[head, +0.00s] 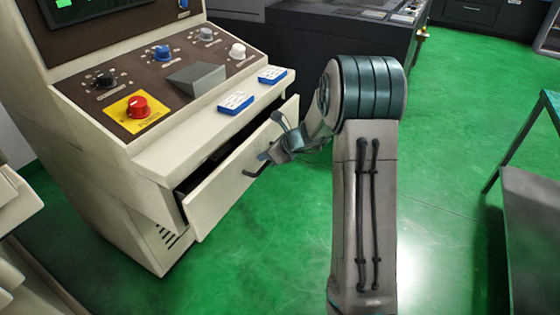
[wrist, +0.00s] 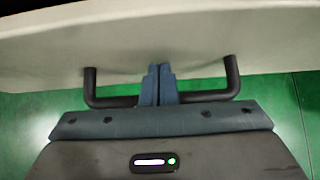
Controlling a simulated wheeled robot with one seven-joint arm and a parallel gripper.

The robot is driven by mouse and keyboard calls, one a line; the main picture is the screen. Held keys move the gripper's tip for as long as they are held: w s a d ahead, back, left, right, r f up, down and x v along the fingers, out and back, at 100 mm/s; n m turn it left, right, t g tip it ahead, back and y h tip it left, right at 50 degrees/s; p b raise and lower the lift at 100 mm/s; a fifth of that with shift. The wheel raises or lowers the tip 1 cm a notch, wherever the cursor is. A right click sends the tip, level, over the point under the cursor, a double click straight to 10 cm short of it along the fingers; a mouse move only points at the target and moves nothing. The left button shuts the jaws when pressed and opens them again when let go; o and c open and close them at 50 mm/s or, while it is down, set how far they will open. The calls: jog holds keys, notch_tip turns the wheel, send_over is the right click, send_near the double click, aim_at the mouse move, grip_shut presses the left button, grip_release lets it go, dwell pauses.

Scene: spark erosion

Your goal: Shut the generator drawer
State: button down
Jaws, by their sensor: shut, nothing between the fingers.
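The generator drawer (head: 222,190) is a cream-fronted drawer below the control panel of the generator cabinet (head: 140,205). It stands partly open, with a dark gap showing behind its front. Its black bar handle (head: 255,172) is partly hidden by my gripper in the head view. In the wrist view the handle (wrist: 232,80) runs across the drawer front (wrist: 120,45). My gripper (wrist: 158,72) is shut and empty, its fingertips over the middle of the handle and at or very near the drawer front. I cannot tell whether they touch it.
The panel's ledge holds two blue-and-white boxes (head: 236,102). A red knob on a yellow plate (head: 138,106) sits on the panel. A dark machine (head: 345,40) stands behind, and a dark table (head: 530,215) at the right. The green floor (head: 445,150) between is clear.

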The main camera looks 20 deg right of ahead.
aim_at(256, 146)
jog(key=w+a, duration=0.3)
jog(key=shift+a+p, duration=0.25)
jog(key=shift+p, duration=0.05)
jog(key=shift+w+a+r, duration=0.1)
jog(key=shift+a, duration=0.05)
jog(key=shift+a+r, duration=0.15)
jog(key=shift+r, duration=0.1)
jog(key=shift+r+p, duration=0.15)
jog(key=shift+p, duration=0.15)
jog(key=p+v, duration=0.4)
jog(key=v, duration=0.5)
jog(key=s+a+r+n+g+h+p, duration=0.1)
jog(key=s+a+r+n+g, duration=0.1)
jog(key=s+r+n, duration=0.5)
jog(key=s+a+r+n+g+h+p, duration=0.1)
jog(key=s+a+r+n, duration=0.15)
jog(key=s+n, duration=0.55)
jog(key=s+d+r+n+h+p, duration=0.1)
jog(key=s+n, duration=0.4)
jog(key=s, duration=0.5)
jog(key=s+d+r+n+h+p, duration=0.1)
jog(key=s+d+r+n+h, duration=0.2)
jog(key=s+n, duration=0.3)
jog(key=s+h, duration=0.1)
jog(key=s, duration=0.3)
jog(key=shift+r+g, duration=0.4)
